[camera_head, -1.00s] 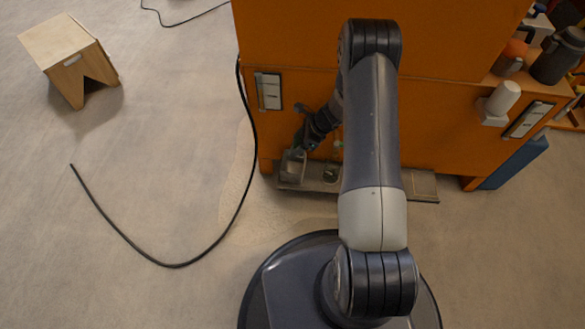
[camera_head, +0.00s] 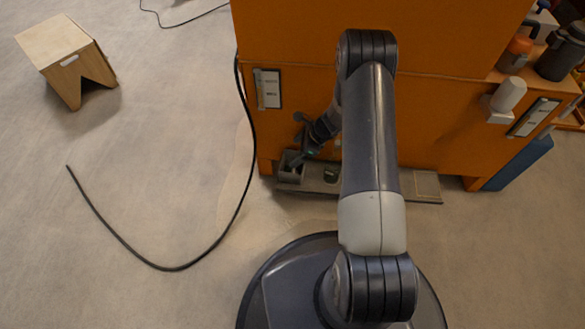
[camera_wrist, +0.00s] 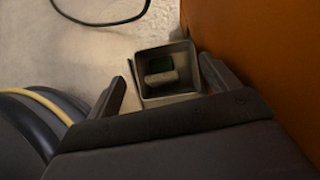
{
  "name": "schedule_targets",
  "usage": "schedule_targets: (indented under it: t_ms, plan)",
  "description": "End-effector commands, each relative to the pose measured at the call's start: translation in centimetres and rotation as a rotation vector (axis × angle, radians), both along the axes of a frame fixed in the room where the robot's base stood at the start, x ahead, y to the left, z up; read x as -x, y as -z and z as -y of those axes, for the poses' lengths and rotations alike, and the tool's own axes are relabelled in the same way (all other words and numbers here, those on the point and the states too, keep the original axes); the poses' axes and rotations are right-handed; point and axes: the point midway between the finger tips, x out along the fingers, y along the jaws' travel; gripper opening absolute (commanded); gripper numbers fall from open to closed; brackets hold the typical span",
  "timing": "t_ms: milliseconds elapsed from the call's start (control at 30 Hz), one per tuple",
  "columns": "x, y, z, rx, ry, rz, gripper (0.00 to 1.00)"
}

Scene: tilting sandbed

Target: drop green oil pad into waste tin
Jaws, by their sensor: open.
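The waste tin (camera_wrist: 141,91) is a square, open-topped grey box in the wrist view, lying between and just beyond my finger ends. The green oil pad (camera_wrist: 160,64) shows inside it as a small dark green piece with a paler grey-green part below. My gripper (camera_wrist: 162,70) is open, with one finger on either side of the tin and nothing between them. In the head view the tin (camera_head: 290,171) stands at the left end of a low grey ledge, with my gripper (camera_head: 298,160) close above it. The pad cannot be made out there.
The ledge (camera_head: 425,186) runs along the foot of an orange cabinet (camera_head: 430,130). A small round greenish item (camera_head: 331,173) lies right of the tin. A black cable (camera_head: 150,263) curves over the floor at left. A wooden stool (camera_head: 68,60) stands far left, with open floor between.

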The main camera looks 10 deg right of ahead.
Motion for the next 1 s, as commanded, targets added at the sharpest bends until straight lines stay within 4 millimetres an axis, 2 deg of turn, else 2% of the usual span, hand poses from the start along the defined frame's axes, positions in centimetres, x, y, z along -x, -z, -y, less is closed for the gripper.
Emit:
schedule_targets:
  t_ms: [233,333,700,833,1000]
  plan:
    - [0.0,-0.1,0.0,0.000,0.000,0.000,0.84]
    - [0.1,-0.8,0.4,0.000,0.001,0.000,0.84]
    - [1.4,-6.9,3.9,0.000,0.002,0.002,0.84]
    - [1.8,-8.3,4.8,0.000,0.002,0.001,0.84]
    - [2.1,-9.1,5.4,0.000,0.000,0.000,0.84]
